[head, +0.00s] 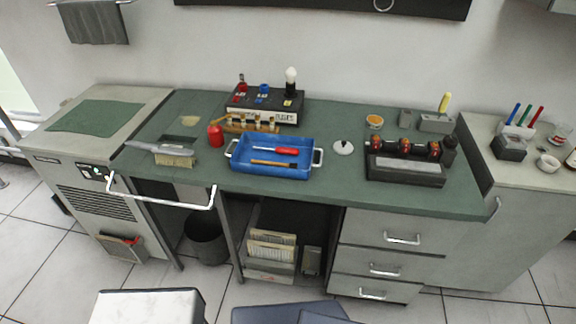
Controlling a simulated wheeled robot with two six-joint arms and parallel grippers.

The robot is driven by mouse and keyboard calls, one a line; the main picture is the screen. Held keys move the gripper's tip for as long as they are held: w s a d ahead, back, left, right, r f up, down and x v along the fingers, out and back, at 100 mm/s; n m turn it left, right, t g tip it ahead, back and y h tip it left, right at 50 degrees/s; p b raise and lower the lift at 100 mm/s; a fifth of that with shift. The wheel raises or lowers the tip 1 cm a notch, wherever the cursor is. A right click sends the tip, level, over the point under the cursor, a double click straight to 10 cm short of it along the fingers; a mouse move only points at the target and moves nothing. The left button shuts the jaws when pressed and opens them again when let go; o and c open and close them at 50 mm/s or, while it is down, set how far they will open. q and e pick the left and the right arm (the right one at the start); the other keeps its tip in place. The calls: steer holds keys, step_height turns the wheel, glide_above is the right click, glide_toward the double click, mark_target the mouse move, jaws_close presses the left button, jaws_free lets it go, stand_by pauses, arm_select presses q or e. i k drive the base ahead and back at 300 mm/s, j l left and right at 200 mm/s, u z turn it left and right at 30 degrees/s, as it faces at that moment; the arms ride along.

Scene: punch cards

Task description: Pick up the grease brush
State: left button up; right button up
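A thin tool with a wooden handle (274,163), which looks like a small brush, lies in the front part of the blue tray (236,166) at the middle of the green-topped bench. A red-handled tool (283,151) lies behind it in the same tray. A larger brush with a grey handle and tan bristles (175,160) lies at the bench's left. A yellow handle (445,102) stands up from a grey block at the back right. I cannot tell for certain which is the grease brush. Neither of my grippers shows in the head view.
A black box with knobs and a bulb (264,117) stands behind the tray, with a red container (215,135) at its left. A dark rack with black and red items (405,170) stands right. A white rail (165,203) projects at front left.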

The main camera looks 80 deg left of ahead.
mark_target(293, 166)
steer(key=j+u, duration=0.15)
steer(key=u, duration=2.85)
